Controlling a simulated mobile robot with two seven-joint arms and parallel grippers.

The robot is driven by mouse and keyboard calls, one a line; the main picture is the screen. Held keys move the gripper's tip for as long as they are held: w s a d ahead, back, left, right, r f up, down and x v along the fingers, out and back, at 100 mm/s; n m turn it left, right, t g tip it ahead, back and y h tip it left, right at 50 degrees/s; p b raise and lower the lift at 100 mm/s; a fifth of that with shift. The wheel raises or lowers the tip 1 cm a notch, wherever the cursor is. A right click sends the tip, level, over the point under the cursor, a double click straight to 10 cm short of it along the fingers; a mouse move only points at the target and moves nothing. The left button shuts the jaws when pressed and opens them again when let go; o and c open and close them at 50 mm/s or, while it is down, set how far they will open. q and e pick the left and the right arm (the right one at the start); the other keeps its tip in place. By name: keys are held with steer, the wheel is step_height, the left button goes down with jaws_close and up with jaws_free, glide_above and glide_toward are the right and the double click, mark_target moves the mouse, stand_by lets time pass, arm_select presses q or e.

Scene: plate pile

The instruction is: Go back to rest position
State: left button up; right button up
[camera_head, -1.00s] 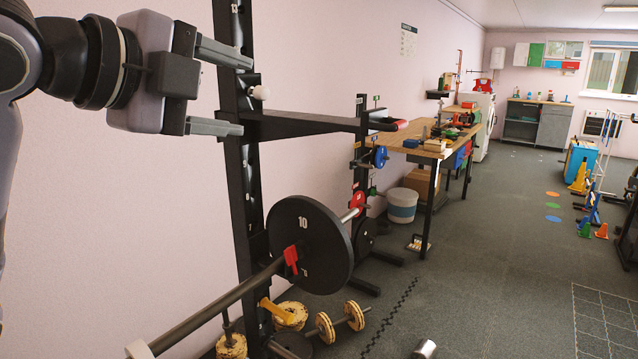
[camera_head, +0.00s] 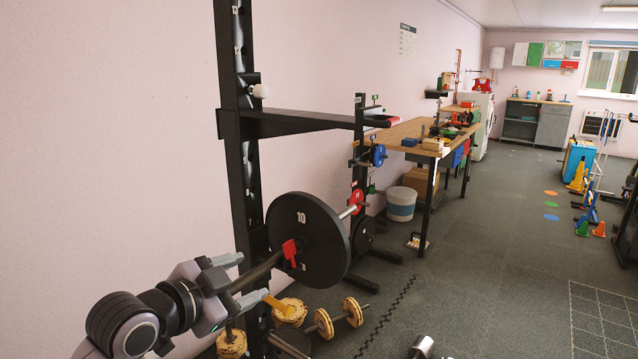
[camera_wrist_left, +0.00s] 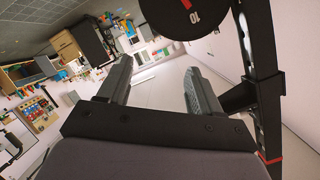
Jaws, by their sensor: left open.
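My left gripper (camera_head: 243,281) is at the lower left of the head view, with its two grey fingers spread and nothing between them. It overlaps the near part of the barbell bar (camera_head: 262,271) in the picture; I cannot tell whether it touches. The black weight plate marked 10 (camera_head: 310,240) sits on the bar with a red clip (camera_head: 290,253) in front of it. In the left wrist view the open fingers (camera_wrist_left: 155,92) show empty space between them, and the plate (camera_wrist_left: 185,14) is beyond them at the top. My right gripper is not in view.
A black rack upright (camera_head: 232,120) with a horizontal arm (camera_head: 300,123) stands beside my left gripper. Yellow-ended dumbbells (camera_head: 340,319) lie on the floor below. A workbench (camera_head: 405,130) and a white bucket (camera_head: 401,204) stand farther back. The floor to the right is largely open.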

arm_select(q)
steer(key=s+a+f+n+y, duration=0.15)
steer(key=s+f+n, duration=0.25)
steer(key=f, duration=0.9)
steer(key=s+a+f+n+g+y, duration=0.1)
steer(key=s+a+f+n, duration=0.2)
steer(key=s+f, duration=0.7)
steer(key=s+a+f+n+g+y, duration=0.1)
steer(key=s+a+f+n+y, duration=0.1)
steer(key=s+f, duration=0.8)
steer(key=shift+s+a+n, duration=0.7)
steer(key=shift+s+n, duration=0.05)
steer(key=shift+n, duration=0.05)
